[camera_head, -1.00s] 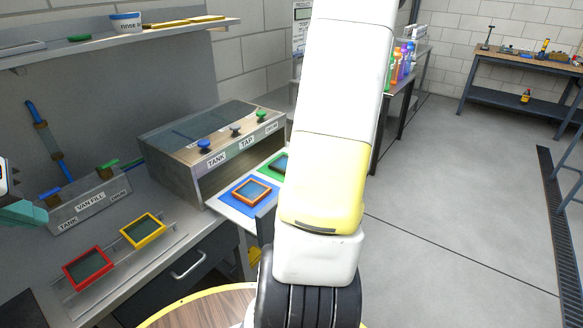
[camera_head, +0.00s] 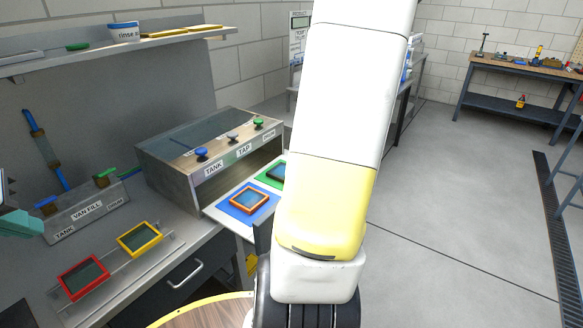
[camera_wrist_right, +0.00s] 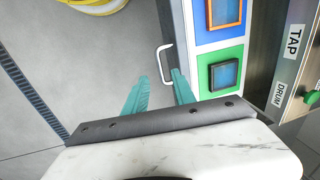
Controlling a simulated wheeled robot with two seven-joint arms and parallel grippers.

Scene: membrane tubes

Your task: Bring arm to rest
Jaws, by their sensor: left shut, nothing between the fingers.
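My left gripper (camera_head: 22,222) shows at the left edge of the head view, its teal fingers shut and empty, partly cut off by the frame. It is over the counter beside the VAN FILL box (camera_head: 85,212). One of my white and yellow arm links (camera_head: 335,150) fills the middle of the head view and hides part of the tray and floor. In the right wrist view my right gripper (camera_wrist_right: 160,76) has its two teal fingers apart with nothing between them. Its fingers are near a drawer handle (camera_wrist_right: 165,62) and the green pad (camera_wrist_right: 222,73) with a dark-framed square.
A metal box with TANK, TAP and DRUM labels (camera_head: 230,160) stands on the counter. An orange-framed square (camera_head: 249,200) lies on a blue pad; red (camera_head: 83,278) and yellow (camera_head: 140,239) framed squares lie on a rack. A shelf (camera_head: 120,48) is above.

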